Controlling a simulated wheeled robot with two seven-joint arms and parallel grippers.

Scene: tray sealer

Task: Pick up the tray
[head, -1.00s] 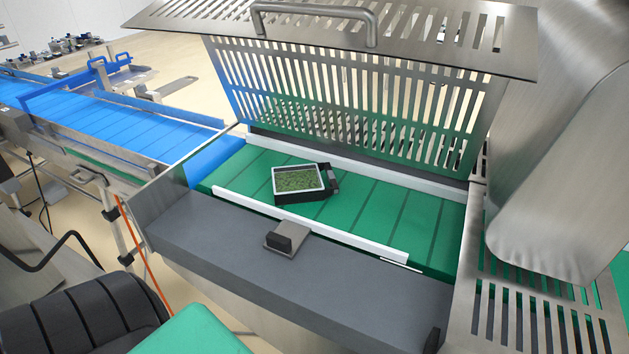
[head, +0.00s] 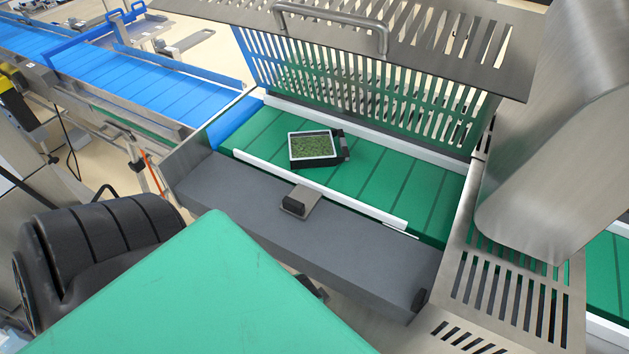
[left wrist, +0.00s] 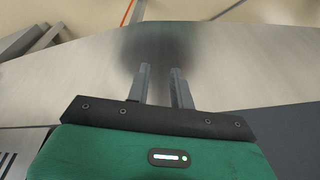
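The tray (head: 313,148) is a small black tray with a pale rim and green, leafy-looking contents. It lies flat, slightly turned, on the green belt (head: 385,182) under the raised guard, with a dark block at its right end. My left gripper (left wrist: 160,68) shows in the left wrist view with two grey fingers apart and nothing between them. It faces a bare steel panel; the tray is not in that view. In the head view my green left wrist housing fills the bottom, and its fingers cannot be made out clearly. My right gripper is in neither view.
The slotted steel guard (head: 440,130) with a handle (head: 335,30) stands open above the belt. A white rail (head: 320,190) and a grey front ledge (head: 350,235) with a latch (head: 298,201) lie before the tray. A steel housing (head: 540,150) stands right; a blue conveyor (head: 150,85) runs left.

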